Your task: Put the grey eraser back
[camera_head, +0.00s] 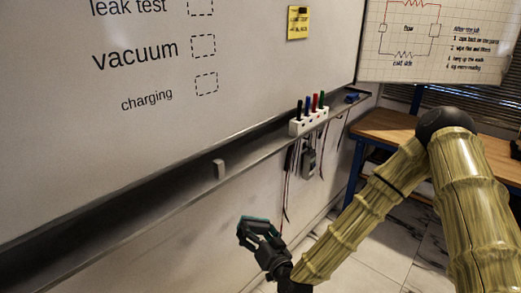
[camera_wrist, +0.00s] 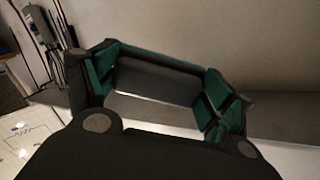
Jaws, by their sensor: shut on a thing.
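My gripper (camera_head: 258,232) is in front of the whiteboard and below its tray (camera_head: 130,210), apart from it. In the wrist view my gripper (camera_wrist: 160,88) has its green-padded fingers on either side of a grey block, the grey eraser (camera_wrist: 155,80), and is shut on it. The block has a darker upper strip and a paler face below; its ends are hidden by the fingers. In the head view the eraser is hard to make out within the dark gripper.
A small pale grey block (camera_head: 219,169) stands at the tray's front edge. Farther right are a white holder (camera_head: 309,122) with several markers and a blue block (camera_head: 352,98). Cables and a grey device (camera_head: 309,158) hang below. A wooden bench (camera_head: 400,130) stands right.

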